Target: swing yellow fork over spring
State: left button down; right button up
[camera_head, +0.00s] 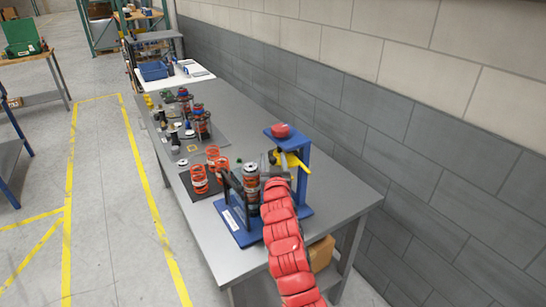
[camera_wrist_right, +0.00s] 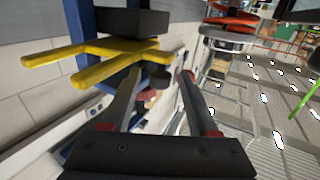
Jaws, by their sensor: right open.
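The yellow fork (camera_head: 291,163) is at the upper part of the blue press fixture (camera_head: 304,165), under its red-topped head. In the right wrist view the fork (camera_wrist_right: 95,72) has two prongs pointing left, below a black block. An orange spring with a silver cap (camera_head: 252,173) stands in the fixture, left of the fork; it also shows in the wrist view (camera_wrist_right: 230,38). My right gripper (camera_wrist_right: 160,78) is open, its fingertips close to the fork's inner end. Whether they touch it I cannot tell. My left gripper is out of view.
Loose orange springs (camera_head: 199,180) stand on a dark mat (camera_head: 187,183) to the left. Other shock parts (camera_head: 200,122) sit farther back on the grey bench (camera_head: 205,210). A grey block wall (camera_head: 420,165) runs close along the right side.

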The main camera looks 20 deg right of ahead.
jog(key=shift+w+f, duration=0.1)
jog(key=shift+w, duration=0.1)
grip_shut()
dwell(0.3)
dwell(1.1)
